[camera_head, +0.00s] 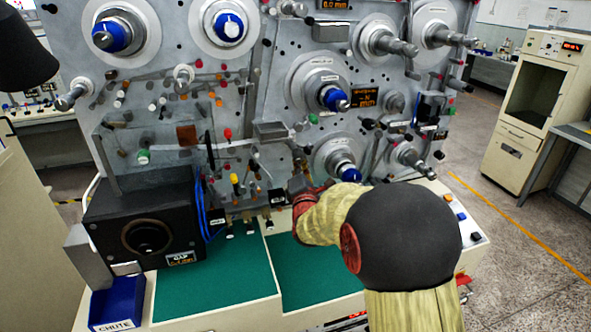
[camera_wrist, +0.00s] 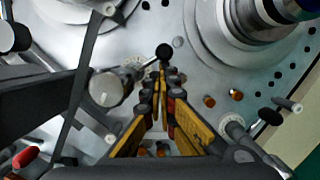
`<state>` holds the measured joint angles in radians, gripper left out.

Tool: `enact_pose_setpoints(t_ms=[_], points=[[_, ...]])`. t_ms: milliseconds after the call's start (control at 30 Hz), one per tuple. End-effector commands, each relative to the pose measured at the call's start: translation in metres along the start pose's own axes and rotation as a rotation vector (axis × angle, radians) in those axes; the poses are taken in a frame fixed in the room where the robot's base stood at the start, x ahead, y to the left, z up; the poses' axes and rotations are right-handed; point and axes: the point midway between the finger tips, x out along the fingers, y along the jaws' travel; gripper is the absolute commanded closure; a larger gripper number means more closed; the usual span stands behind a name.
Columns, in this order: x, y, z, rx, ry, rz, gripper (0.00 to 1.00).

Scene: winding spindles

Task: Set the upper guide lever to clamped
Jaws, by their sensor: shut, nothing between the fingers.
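A lever with a round black knob (camera_wrist: 163,51) shows in the wrist view, its short arm running left to a grey round hub (camera_wrist: 106,89) on a pale marked dial. No readable label shows whether it is the upper guide lever. My gripper (camera_wrist: 163,76) has its yellow-and-black fingers shut together and empty. The fingertips appear just below the knob in the picture; I cannot tell whether they touch it. In the head view my gripper (camera_head: 300,184) is small and dark at the lower middle of the grey machine panel (camera_head: 255,75), partly hidden by my arm.
Large spindles crowd the panel, including one with a blue hub (camera_head: 335,98). In the wrist view a large spindle disc (camera_wrist: 240,30) is at upper right and a dark bar (camera_wrist: 85,75) at left. A black box (camera_head: 148,232) stands at lower left. The green mat (camera_head: 215,283) is clear.

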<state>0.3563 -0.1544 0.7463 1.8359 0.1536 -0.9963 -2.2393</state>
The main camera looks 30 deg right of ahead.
Motion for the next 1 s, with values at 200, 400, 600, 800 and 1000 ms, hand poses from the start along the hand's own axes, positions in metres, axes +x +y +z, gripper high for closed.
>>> enact_pose_setpoints(t_ms=[200,400,600,800,1000], points=[[0.0012,-0.0008,0.0050,-0.069,-0.003,0.020,1.00],[0.0019,-0.0008,0.0076,-0.067,-0.001,0.018,1.00],[0.0022,-0.0004,0.0085,-0.066,-0.001,0.018,1.00],[0.0022,-0.0002,0.0086,-0.066,-0.001,0.017,1.00],[0.0022,-0.0004,0.0083,-0.066,0.000,0.017,1.00]])
